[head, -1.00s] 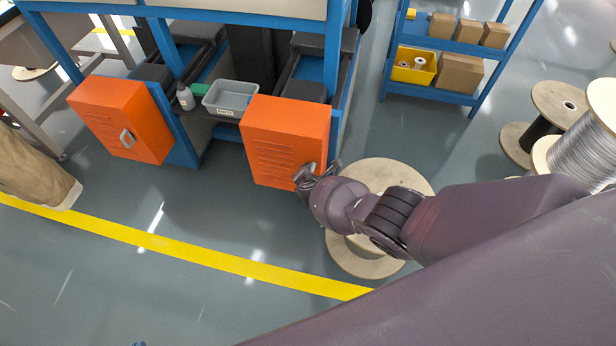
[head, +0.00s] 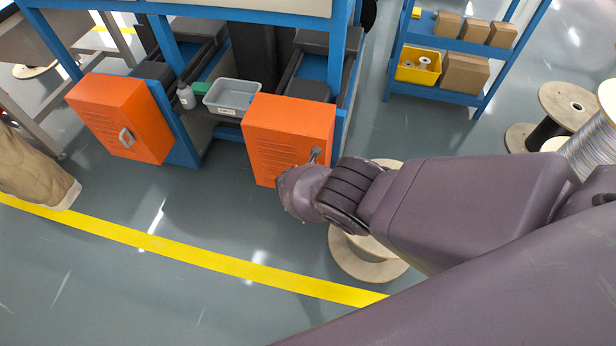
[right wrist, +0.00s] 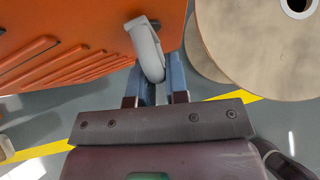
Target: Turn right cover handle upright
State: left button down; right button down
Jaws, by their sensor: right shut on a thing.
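The right orange cover (head: 290,128) is a louvred box on the front of the blue frame. Its grey handle (right wrist: 147,48) shows in the right wrist view, standing out from the cover face near its edge. My right gripper (right wrist: 154,76) is shut on the free end of this handle, with one finger on either side. In the head view my right wrist covers the lower right corner of the cover and hides the fingers and most of the handle. How far the handle is turned is hard to tell. My left gripper is in neither current view.
A left orange cover (head: 122,118) with its own grey handle (head: 126,138) stands to the left. A grey bin (head: 232,97) sits between the covers. A wooden spool (head: 366,262) stands on the floor below my right arm. A blue shelf (head: 440,93) is behind.

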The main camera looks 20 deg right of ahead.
pick_arm(q)
jog(key=shift+f, duration=0.15)
dwell(0.3)
pick_arm(e)
jog(key=c, duration=1.1)
grip_release()
jog(key=shift+r, duration=0.1)
